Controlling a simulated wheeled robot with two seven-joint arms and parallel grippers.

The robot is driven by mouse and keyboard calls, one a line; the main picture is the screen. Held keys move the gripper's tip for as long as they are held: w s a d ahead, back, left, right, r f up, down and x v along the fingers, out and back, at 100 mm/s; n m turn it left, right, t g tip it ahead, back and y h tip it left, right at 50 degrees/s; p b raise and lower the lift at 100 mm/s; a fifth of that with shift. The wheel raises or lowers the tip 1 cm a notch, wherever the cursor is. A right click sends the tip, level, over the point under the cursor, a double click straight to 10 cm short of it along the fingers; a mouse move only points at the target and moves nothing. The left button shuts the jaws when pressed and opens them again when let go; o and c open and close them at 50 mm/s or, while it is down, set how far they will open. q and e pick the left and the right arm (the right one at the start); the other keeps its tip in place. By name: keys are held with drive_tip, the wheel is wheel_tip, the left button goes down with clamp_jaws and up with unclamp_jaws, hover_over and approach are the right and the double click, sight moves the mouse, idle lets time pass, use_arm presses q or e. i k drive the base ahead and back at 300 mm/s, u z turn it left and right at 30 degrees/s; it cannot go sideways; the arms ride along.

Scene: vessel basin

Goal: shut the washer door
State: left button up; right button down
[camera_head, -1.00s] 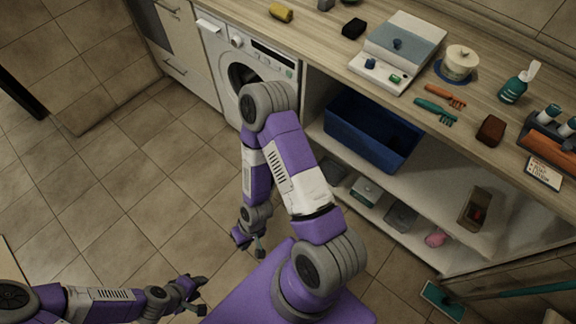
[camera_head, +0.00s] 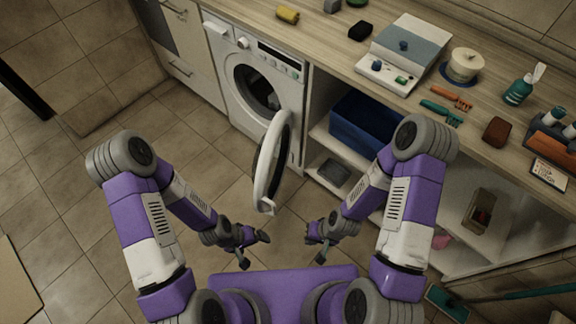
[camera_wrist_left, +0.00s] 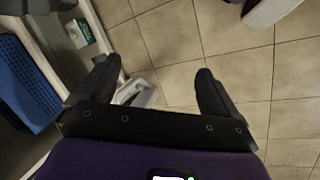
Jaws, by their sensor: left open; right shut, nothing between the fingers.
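The white washer (camera_head: 255,85) stands under the counter, with its dark round drum opening showing. Its round door (camera_head: 284,150), with a white rim, stands wide open, swung out from the right side of the opening and seen nearly edge-on. My left gripper (camera_head: 255,249) is open and empty, just below and left of the door's lower end, apart from it. Its two spread fingers also show in the left wrist view (camera_wrist_left: 152,75), with floor between them. My right gripper (camera_head: 315,248) is shut and empty, below and right of the door.
A blue bin (camera_head: 362,125) sits on the open shelf right of the washer. The counter (camera_head: 330,45) above holds a scale-like box, brushes and bottles. A teal-headed mop (camera_head: 447,302) lies at lower right. The tiled floor left of the door is clear.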

sight(264, 200)
drive_tip(key=z, duration=0.55)
drive_tip(key=k, duration=1.3)
drive_tip(key=z, duration=1)
drive_tip(key=i, duration=0.95)
drive_tip(key=u, duration=0.55)
drive_tip(key=i, duration=0.75)
drive_tip(key=u, duration=0.75)
